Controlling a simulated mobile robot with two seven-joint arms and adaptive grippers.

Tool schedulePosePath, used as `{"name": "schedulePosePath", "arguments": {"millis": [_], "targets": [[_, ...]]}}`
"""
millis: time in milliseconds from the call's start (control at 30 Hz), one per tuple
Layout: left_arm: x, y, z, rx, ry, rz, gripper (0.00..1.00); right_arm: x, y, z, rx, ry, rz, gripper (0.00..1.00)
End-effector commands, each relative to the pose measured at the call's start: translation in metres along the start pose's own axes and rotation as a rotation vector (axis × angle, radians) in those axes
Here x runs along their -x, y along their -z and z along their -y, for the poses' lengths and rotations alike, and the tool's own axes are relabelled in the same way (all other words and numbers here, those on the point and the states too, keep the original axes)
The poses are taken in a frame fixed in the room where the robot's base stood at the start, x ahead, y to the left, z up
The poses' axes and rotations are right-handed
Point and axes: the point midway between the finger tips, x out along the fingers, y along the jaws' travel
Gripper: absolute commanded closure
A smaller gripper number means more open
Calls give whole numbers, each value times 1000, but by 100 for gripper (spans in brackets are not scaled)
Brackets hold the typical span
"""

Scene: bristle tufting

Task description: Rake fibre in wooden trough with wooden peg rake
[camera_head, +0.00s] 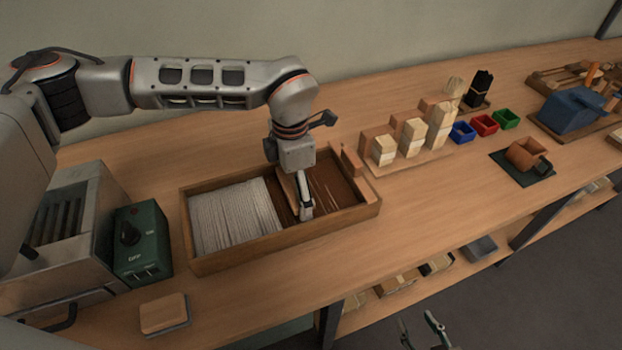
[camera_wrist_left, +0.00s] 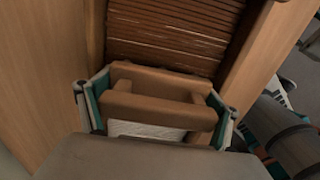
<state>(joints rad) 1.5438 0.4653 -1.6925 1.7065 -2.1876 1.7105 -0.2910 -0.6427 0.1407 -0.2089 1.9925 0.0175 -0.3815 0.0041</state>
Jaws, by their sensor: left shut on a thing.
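The wooden trough (camera_head: 240,258) lies on the bench, with a mat of pale fibre (camera_head: 235,215) in its left part. Its right part has a dark brown ribbed floor with a few loose strands (camera_head: 325,195). My left gripper (camera_head: 305,212) points down into the trough, just right of the fibre mat. It is shut on the wooden peg rake (camera_wrist_left: 160,116), whose brown frame sits between the fingers in the left wrist view. The rake's pegs are hidden. My right gripper (camera_head: 422,328) hangs at the bottom edge of the head view, open and empty.
A green control box (camera_head: 141,243) and metal machine stand left of the trough. A small wooden block (camera_head: 164,313) lies in front. Wooden blocks on a stand (camera_head: 412,160) sit close to the right, with small coloured bins (camera_head: 484,126) beyond. The bench front right of the trough is clear.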

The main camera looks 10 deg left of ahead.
Motion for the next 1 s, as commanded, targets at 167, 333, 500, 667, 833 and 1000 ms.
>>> {"name": "schedulePosePath", "arguments": {"millis": [167, 333, 500, 667, 833, 1000], "targets": [[4, 27, -1, 2, -3, 1, 43, 7, 6, 3, -11, 7, 1, 60], [4, 51, 0, 2, -1, 1, 43, 11, 16, 1, -15, 6, -6, 60], [3, 76, -1, 2, -2, 1, 43, 15, 23, -1, -15, 5, -8, 60], [3, 99, -1, 2, -1, 1, 43, 19, 32, -3, -14, 3, -12, 60], [2, 124, -1, 3, 0, 0, 43, 23, 41, -5, -12, 1, -17, 60], [2, 148, 0, 3, 0, 1, 43, 27, 51, -7, -11, -2, -25, 60]]}}
